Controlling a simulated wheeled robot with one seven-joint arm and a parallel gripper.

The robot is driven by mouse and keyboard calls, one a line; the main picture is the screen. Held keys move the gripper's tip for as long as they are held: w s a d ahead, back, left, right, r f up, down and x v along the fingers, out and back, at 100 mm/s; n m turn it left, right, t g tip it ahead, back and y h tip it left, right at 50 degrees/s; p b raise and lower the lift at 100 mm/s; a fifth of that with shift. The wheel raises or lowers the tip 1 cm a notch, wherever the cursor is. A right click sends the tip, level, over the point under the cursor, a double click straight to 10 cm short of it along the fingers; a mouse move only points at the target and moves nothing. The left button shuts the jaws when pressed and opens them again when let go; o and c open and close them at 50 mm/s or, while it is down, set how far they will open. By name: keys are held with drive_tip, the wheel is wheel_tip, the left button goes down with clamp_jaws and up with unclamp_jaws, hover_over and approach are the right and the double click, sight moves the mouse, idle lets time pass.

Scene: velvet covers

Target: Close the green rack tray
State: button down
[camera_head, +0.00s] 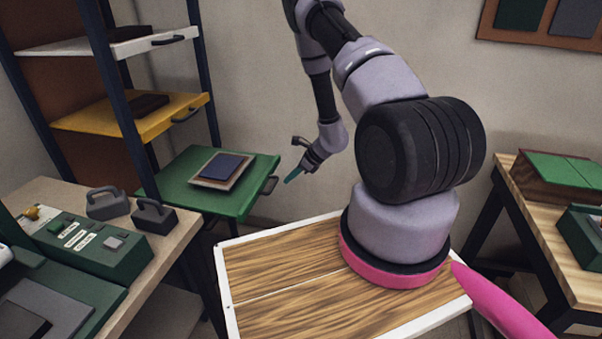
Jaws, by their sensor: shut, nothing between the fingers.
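The green rack tray (178,189) is pulled out of the dark-framed rack, below a yellow tray and a white tray. A black handle (270,185) is on its right front edge. A blue book-like item on a tan board (221,169) lies on it. A small gap shows between the fingertips and the handle, though depth is hard to judge.
The yellow tray (122,121) and white tray (95,48) are above. A workbench (162,262) with a green machine (88,246) and grey weights stands at lower left. A table (545,212) with green items is at right.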

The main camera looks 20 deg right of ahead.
drive_tip(key=shift+w+a+f, duration=0.2)
drive_tip(key=shift+w+a, duration=0.4)
drive_tip(key=shift+a, duration=0.25)
drive_tip(key=w+a, duration=0.5)
drive_tip(key=a, duration=0.3)
drive_tip(key=w+a, duration=0.6)
drive_tip(key=a, duration=0.1)
drive_tip(key=w+a, duration=0.6)
drive_tip(key=a, duration=0.2)
drive_tip(key=shift+a, duration=0.35)
drive_tip(key=shift+w, duration=0.1)
